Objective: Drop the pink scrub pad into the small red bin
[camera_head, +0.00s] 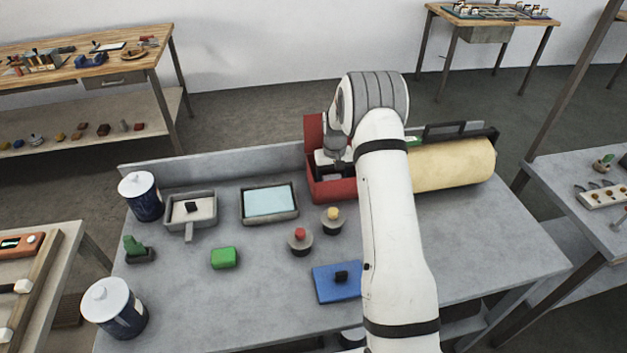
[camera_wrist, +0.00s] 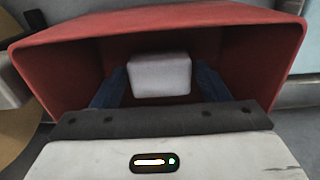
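A red bin (camera_head: 333,190) stands open near the back of the grey table, partly hidden behind my arm. My gripper (camera_head: 335,172) points down into its mouth. In the wrist view the bin's red walls (camera_wrist: 65,62) surround my gripper (camera_wrist: 160,80). A pale, pinkish-white block (camera_wrist: 159,75), which looks like the scrub pad, sits between the two dark blue fingers. The fingers appear to press on its two sides. The bin floor is too dark to tell how far above it the pad is. The pad is hidden in the head view.
A cream roll (camera_head: 453,165) lies right of the bin. A grey tray with a light-blue surface (camera_head: 269,202), two round knobs (camera_head: 300,241), a blue pad (camera_head: 338,284), a green block (camera_head: 224,258), a scoop-like tray (camera_head: 190,222) and two cans (camera_head: 141,197) occupy the left side.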

